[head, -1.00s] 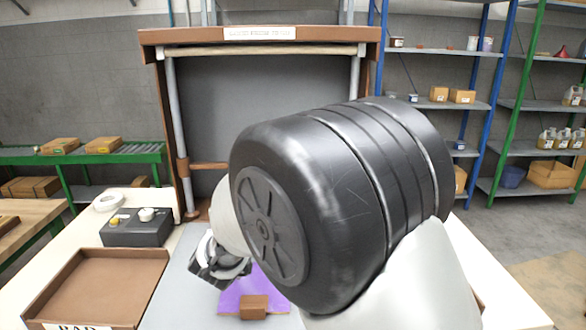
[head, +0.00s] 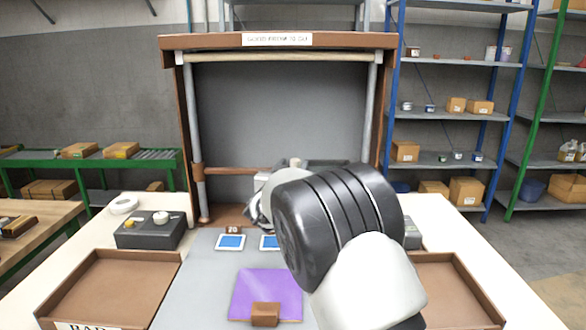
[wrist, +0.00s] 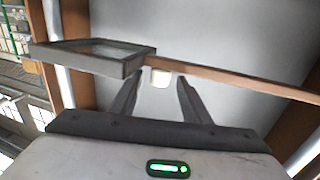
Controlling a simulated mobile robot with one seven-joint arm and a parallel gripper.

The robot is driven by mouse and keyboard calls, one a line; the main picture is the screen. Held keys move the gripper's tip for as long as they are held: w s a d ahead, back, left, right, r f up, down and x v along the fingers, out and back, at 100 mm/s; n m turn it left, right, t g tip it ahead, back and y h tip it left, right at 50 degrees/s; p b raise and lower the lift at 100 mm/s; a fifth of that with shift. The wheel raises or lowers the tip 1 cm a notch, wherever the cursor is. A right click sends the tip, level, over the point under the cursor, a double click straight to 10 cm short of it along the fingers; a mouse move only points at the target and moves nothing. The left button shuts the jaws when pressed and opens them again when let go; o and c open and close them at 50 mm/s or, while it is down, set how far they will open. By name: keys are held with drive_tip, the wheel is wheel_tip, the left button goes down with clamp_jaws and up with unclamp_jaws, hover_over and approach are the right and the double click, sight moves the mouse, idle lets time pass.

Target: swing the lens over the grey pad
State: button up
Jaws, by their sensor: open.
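A grey rectangular frame with a glassy pane, which looks like the lens (wrist: 93,47), shows in the wrist view at the left end of a brown bar (wrist: 235,80). A small white knob (wrist: 160,78) hangs by the bar, between and beyond the tips of my gripper (wrist: 156,84). The gripper is open and empty; I cannot tell whether it touches the knob. In the head view my arm hides most of the gripper and the lens. A grey pad (head: 200,285) lies on the table, with a purple square (head: 265,287) and blue-faced tiles (head: 231,242) on it.
A brown frame (head: 277,42) with grey posts stands at the back. A brown tray (head: 165,262) is left of the pad and another (head: 455,285) right. A dark grey box (head: 150,232) with knobs sits behind the left tray.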

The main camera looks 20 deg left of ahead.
drive_tip(key=shift+w, duration=0.1)
clamp_jaws()
